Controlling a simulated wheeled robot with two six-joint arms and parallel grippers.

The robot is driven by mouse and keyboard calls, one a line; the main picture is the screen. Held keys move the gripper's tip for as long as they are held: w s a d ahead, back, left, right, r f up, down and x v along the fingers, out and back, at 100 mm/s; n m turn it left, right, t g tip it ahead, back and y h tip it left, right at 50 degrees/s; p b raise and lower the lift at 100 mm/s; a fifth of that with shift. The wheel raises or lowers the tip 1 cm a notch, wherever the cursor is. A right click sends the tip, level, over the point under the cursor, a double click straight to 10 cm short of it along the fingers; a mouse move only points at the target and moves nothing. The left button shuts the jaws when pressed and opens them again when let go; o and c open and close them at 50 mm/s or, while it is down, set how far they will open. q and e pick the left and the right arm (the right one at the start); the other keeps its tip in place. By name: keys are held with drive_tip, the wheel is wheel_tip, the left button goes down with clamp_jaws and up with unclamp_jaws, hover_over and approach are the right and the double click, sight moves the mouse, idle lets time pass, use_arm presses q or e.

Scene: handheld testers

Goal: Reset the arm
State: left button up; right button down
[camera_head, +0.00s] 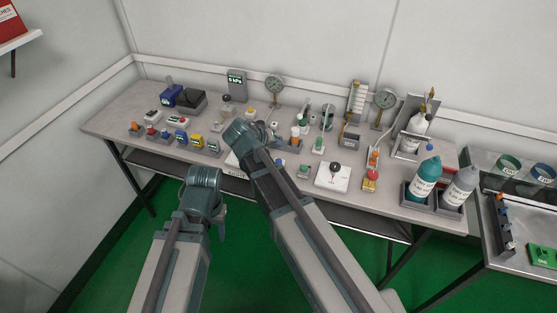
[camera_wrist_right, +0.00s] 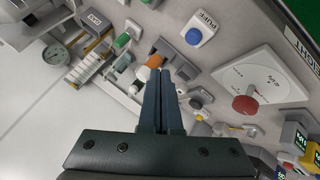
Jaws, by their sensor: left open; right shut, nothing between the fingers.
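My left arm's end (camera_head: 203,183) is low in front of the table's front edge, with its fingers mostly hidden from the head camera; the gripper is open. My right arm reaches up over the middle of the bench, its wrist end (camera_head: 245,135) in front of the small testers. In the right wrist view the right gripper (camera_wrist_right: 160,72) has its two dark fingers together, with nothing between them. The fingertips appear close to an orange-topped part (camera_wrist_right: 154,61); whether they touch it I cannot tell.
The grey bench (camera_head: 115,125) holds many small testers. Round gauges (camera_head: 385,98) stand at the back. The wrist view shows a red knob (camera_wrist_right: 245,104) and a blue button (camera_wrist_right: 194,36).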

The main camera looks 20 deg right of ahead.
idle(0.3)
drive_tip(key=s+a+n+g+y+p, duration=0.2)
drive_tip(key=s+a, duration=0.4)
drive_tip(key=s, duration=0.5)
drive_tip(key=s+a+n+g+y+p, duration=0.3)
drive_tip(key=s+a, duration=0.3)
drive_tip(key=s, duration=0.6)
drive_tip(key=shift+a+g+y+p, duration=0.25)
drive_tip(key=shift+g+y+p, duration=0.2)
drive_tip(key=shift+p, duration=0.3)
